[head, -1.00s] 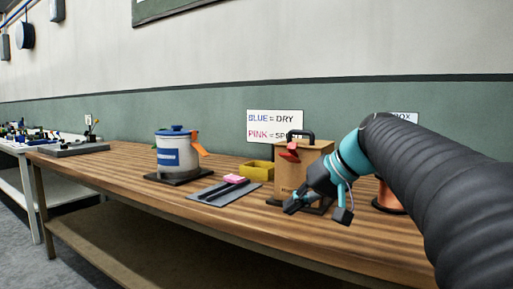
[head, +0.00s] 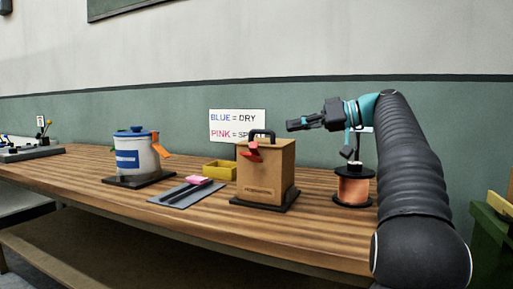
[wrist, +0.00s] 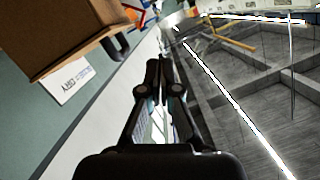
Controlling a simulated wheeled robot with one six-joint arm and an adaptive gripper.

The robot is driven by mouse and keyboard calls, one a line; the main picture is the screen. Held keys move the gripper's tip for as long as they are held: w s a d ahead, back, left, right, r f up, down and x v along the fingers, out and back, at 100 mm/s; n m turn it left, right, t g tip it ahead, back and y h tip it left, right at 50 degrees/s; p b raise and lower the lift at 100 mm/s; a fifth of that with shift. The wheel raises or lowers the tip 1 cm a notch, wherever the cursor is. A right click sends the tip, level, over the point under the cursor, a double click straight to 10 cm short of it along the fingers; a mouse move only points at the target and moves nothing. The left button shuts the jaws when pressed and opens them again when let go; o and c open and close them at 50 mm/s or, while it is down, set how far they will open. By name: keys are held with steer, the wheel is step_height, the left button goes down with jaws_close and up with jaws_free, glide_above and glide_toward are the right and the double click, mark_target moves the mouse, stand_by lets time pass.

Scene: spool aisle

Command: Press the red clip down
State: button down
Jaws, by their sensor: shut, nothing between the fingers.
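The red clip (head: 249,152) is on the upper front of a brown box (head: 268,180) with a black handle (head: 262,134) on top. It slants outward from the box face. My gripper (head: 292,125) is shut and empty, pointing left, above the right part of the box top and apart from the clip. In the wrist view my gripper (wrist: 160,92) shows its fingers together, and the brown box (wrist: 65,35) is at upper left. I cannot make out the clip there for sure.
On the wooden bench (head: 120,180), left of the box, are a yellow tray (head: 219,172), a grey mat (head: 175,200) with a pink item, and a white-and-blue canister (head: 135,155). A copper spool (head: 353,187) stands right of the box. A sign (head: 237,125) hangs behind.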

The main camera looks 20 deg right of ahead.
steer(key=shift+a, duration=0.1)
glide_above(251, 157)
steer(key=d, duration=0.3)
step_height(251, 157, down, 2)
steer(key=shift+s+a+f+b, duration=0.1)
steer(key=shift+a+f+b, duration=0.2)
steer(key=shift+f, duration=0.35)
steer(key=shift+w+a+f+b, duration=0.1)
steer(key=shift+a+f+b, duration=0.2)
steer(key=shift+f, duration=0.35)
steer(key=shift+s+a+f+b, duration=0.1)
steer(key=shift+a+f+b, duration=0.1)
steer(key=shift+f+b, duration=0.35)
steer(key=shift+d+f, duration=0.15)
steer(key=shift+f, duration=0.05)
